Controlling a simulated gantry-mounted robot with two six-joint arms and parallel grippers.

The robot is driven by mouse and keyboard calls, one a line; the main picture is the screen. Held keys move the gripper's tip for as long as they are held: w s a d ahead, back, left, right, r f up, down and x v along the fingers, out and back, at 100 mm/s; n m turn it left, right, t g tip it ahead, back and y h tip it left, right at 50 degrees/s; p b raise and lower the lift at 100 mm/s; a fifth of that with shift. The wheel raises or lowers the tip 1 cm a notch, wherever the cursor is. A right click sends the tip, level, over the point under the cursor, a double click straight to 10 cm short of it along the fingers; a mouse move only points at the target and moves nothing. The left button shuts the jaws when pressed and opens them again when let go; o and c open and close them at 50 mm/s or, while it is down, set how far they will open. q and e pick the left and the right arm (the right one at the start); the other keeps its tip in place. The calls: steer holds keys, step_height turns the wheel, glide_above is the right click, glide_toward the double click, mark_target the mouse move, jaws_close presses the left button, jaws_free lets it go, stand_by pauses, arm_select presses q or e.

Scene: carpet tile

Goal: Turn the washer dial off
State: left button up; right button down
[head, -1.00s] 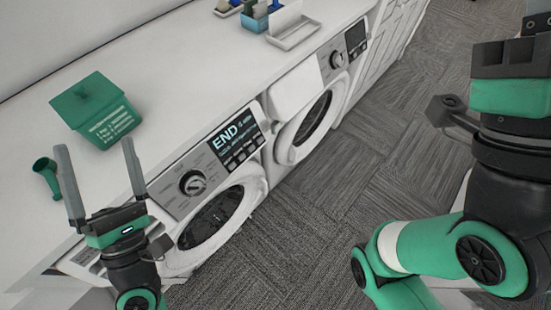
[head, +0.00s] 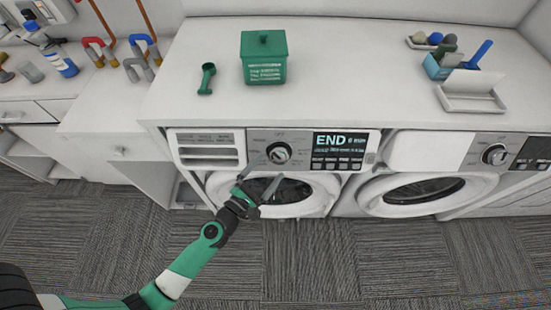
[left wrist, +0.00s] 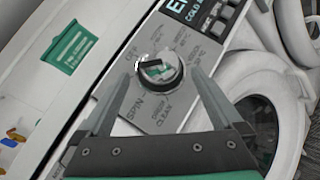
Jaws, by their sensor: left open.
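The washer dial (head: 279,153) is a round silver knob on the left washer's control panel, beside a display (head: 340,146) reading END. My left gripper (head: 259,172) is open in front of the panel, just below and left of the dial. In the left wrist view the dial (left wrist: 160,68) sits between and beyond the two spread fingertips, with nothing held. Labels such as SPIN and DRUM CLEAN show around it. Whether a finger touches the dial cannot be told. My right gripper is not in view now.
A second washer with its own dial (head: 496,154) stands to the right. On the white counter (head: 350,80) are a green lidded box (head: 264,60), a green scoop (head: 207,78) and a white tray (head: 470,98). The carpet floor in front is clear.

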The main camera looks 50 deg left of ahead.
mark_target(276, 157)
arm_select(q)
steer(key=x, duration=0.3)
steer(key=shift+w, duration=0.35)
steer(key=c, duration=1.3)
steer(key=shift+o, duration=0.2)
steer(key=shift+r+m+h+p, duration=0.3)
steer(key=shift+m+p, duration=0.1)
steer(key=shift+p, duration=0.45)
steer(key=m+g+h+p, duration=0.1)
steer(key=m+p, duration=0.1)
steer(key=p, duration=0.2)
steer(key=m+g+h+p, duration=0.1)
steer(key=m+p, duration=0.1)
steer(key=p, duration=0.3)
steer(key=r+m+g+h+p, duration=0.1)
steer(key=m+g+p, duration=0.1)
steer(key=p, duration=0.2)
steer(key=shift+a+m, duration=0.3)
steer(key=shift+m, duration=0.1)
steer(key=shift+w+m+g+h+p, duration=0.1)
steer(key=shift+m+g+h+p, duration=0.25)
steer(key=shift+p, duration=0.45)
steer(key=shift+f+m+p, duration=0.2)
steer(key=shift+m+p, duration=0.1)
steer(key=shift+m, duration=0.05)
